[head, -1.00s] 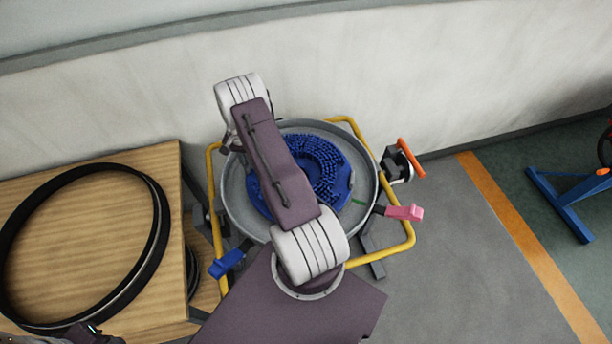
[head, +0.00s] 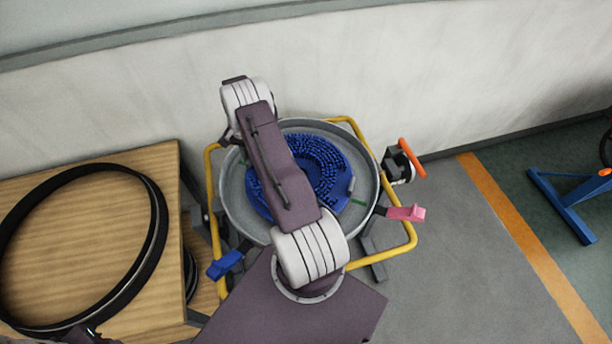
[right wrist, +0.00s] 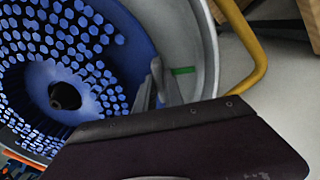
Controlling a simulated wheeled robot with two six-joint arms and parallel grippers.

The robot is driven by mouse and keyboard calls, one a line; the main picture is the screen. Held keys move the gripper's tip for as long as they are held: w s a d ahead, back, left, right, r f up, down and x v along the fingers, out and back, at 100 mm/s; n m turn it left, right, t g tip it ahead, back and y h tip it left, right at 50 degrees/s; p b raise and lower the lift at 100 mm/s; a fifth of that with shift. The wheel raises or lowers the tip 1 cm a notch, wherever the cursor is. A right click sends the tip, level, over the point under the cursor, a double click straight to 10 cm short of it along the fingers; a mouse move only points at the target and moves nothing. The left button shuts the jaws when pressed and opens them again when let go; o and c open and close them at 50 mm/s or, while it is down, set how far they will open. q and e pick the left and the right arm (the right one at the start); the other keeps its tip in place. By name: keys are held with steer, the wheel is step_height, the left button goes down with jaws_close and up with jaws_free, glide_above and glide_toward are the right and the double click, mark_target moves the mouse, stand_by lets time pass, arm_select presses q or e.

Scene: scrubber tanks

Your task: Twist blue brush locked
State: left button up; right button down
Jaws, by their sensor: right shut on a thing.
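The blue round brush (head: 325,165) lies bristles up in the round grey tank (head: 366,170). In the head view my right arm covers its middle and left side. The right wrist view shows its bristles and dark hub (right wrist: 65,96). There my right gripper (right wrist: 157,88) is shut at the brush's edge, beside a green mark (right wrist: 183,70); my dark gripper body hides most of the grip. A grey peg (head: 351,185) on the brush's right edge stands just above another green mark (head: 358,203). Of my left arm only a dark part (head: 82,334) shows bottom left.
A yellow tube frame (head: 411,235) surrounds the tank. A blue lever (head: 225,264), a pink lever (head: 405,213) and an orange handle (head: 411,158) stick out around it. A wooden table (head: 75,255) with a black ring (head: 158,215) stands left.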

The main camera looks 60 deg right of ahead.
steer(key=shift+w+d+f, duration=0.1)
steer(key=shift+d, duration=0.25)
steer(key=c, duration=1.4)
jaws_free()
steer(key=shift+o, duration=0.2)
step_height(320, 180, up, 9)
steer(key=shift+r+b, duration=0.1)
steer(key=shift+b, duration=0.75)
